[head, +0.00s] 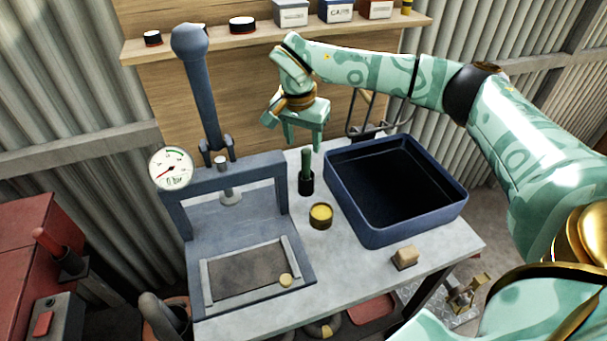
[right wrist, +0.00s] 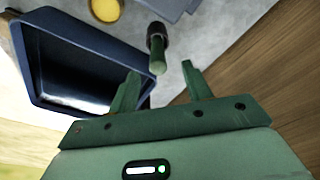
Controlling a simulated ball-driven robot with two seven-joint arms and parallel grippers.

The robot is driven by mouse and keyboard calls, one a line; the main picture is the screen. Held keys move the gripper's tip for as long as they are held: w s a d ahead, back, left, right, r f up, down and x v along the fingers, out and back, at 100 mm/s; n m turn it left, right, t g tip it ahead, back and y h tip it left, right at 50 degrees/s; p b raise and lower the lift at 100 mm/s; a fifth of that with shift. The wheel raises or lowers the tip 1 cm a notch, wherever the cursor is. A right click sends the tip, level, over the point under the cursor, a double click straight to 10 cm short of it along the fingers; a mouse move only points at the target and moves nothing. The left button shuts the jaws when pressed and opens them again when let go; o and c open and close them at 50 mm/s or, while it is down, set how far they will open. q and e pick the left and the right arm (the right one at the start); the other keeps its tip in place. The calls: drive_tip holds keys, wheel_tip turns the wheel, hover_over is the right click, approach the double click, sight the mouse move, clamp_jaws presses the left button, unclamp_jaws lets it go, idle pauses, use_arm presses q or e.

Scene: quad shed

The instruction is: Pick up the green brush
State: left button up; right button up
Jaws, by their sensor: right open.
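The green brush (head: 306,165) stands upright on the bench, with a green handle on top and a dark lower part (head: 306,185). It also shows in the right wrist view (right wrist: 158,55), its handle end towards the gripper. My right gripper (head: 302,146) is open and empty, with its fingers pointing down above the brush. In the right wrist view its two fingertips (right wrist: 161,66) lie on either side of the handle's line, and the handle appears beyond or level with them; I cannot tell the exact gap. My left gripper is not in view.
A dark blue tray (head: 455,207) stands right of the brush. A yellow-topped tin (head: 320,215) stands just in front of it, and a blue press (head: 181,215) with a gauge (head: 171,168) stands left. A small tan block (head: 405,256) lies near the bench's front right.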

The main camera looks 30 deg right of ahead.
sight(307, 160)
drive_tip(key=f, duration=0.3)
drive_tip(key=shift+d, duration=0.2)
drive_tip(key=f+b, duration=0.1)
drive_tip(key=f, duration=0.1)
drive_tip(key=d+f+b, duration=0.1)
drive_tip(key=f, duration=0.1)
drive_tip(key=shift+w, duration=0.15)
drive_tip(key=shift+w+f, duration=0.1)
drive_tip(key=shift+f, duration=0.2)
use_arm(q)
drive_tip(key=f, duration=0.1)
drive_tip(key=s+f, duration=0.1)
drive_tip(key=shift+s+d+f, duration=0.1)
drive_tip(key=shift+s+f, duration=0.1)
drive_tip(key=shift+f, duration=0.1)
use_arm(e)
drive_tip(key=shift+r, duration=0.1)
clamp_jaws()
